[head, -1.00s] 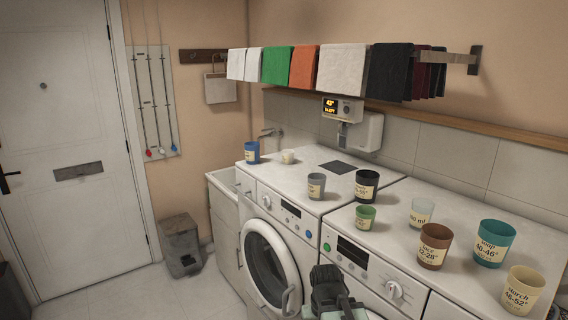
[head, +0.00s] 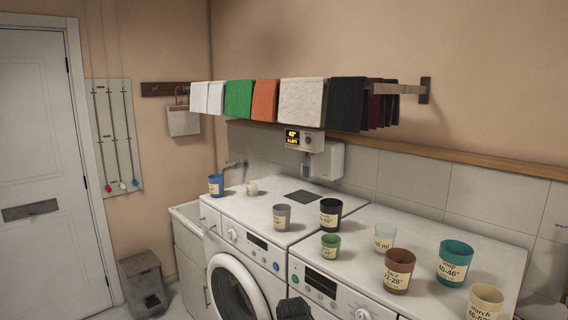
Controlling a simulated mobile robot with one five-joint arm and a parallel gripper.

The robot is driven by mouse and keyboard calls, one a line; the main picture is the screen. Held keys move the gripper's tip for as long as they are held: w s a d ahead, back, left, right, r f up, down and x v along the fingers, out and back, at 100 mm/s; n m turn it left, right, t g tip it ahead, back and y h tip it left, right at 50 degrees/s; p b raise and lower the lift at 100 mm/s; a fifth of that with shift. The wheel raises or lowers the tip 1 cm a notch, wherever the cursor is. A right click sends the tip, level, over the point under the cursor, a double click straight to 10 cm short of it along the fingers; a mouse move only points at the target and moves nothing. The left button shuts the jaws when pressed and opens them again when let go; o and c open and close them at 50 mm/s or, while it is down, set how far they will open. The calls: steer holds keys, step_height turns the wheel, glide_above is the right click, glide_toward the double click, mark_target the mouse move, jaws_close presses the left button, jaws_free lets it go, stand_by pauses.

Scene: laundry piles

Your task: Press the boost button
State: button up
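No button labelled boost is readable. A wall unit (head: 305,140) with a lit amber display sits above the left washer; its display seems to read about 43°, and the lower line is too small to read. A round dark knob or button (head: 308,141) is on its face. The left washer (head: 250,239) has a blue round button (head: 276,267) and the right washer (head: 330,272) a green one (head: 294,279). My gripper (head: 294,308) shows only as a dark shape at the bottom edge, in front of the washers; its fingers cannot be made out, and it is well apart from the wall unit.
Several labelled cups stand on the washer tops, including a black cup (head: 330,213), a brown cup (head: 398,270) and a teal cup (head: 454,263). Folded towels (head: 301,102) hang on a rail above. A grey bin (head: 143,283) stands on the floor by the door (head: 35,150).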

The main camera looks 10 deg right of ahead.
jaws_close()
steer(key=shift+a, duration=0.1)
stand_by(1.4)
